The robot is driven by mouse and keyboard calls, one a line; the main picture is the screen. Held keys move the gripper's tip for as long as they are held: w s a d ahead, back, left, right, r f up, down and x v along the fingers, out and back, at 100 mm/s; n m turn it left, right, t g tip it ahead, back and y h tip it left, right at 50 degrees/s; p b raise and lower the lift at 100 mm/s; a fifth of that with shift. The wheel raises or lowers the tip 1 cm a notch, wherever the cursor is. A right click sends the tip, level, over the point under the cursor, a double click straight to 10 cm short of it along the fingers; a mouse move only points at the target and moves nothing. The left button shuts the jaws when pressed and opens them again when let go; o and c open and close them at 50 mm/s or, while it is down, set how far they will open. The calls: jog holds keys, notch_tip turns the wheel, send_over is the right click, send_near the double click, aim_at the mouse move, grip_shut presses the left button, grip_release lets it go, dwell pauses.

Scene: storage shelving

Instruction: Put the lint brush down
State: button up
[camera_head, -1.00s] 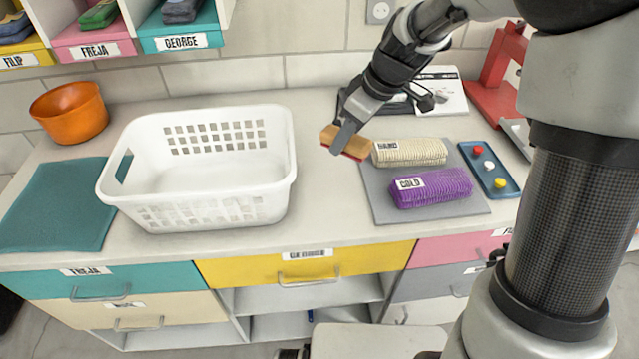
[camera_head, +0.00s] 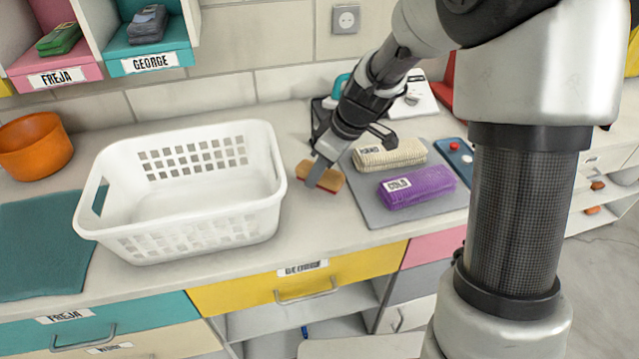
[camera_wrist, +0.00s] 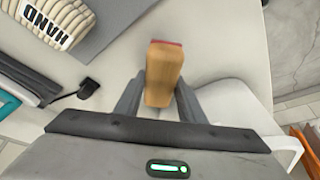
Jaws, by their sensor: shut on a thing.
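The lint brush (camera_head: 328,178) has a tan wooden back and a red underside. My gripper (camera_head: 318,172) is shut on it, over the counter between the white basket and the grey mat. The brush is at or very near the counter top; I cannot tell whether it touches. In the wrist view the brush (camera_wrist: 164,75) is between the two fingers of my gripper (camera_wrist: 158,98), its far end pointing away from the palm with a red edge at the tip.
The white basket (camera_head: 190,225) stands close on the left. The grey mat (camera_head: 375,208) on the right bears a cream towel (camera_head: 390,155) and a purple towel (camera_head: 418,188). A blue tray (camera_head: 457,160) is beyond. The counter front edge is clear nearby.

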aim_at(320, 184)
jog(key=shift+f, duration=1.75)
jog(key=shift+f+b, duration=0.25)
jog(key=shift+b, duration=0.3)
jog(key=o, duration=0.9)
jog(key=shift+s, duration=0.1)
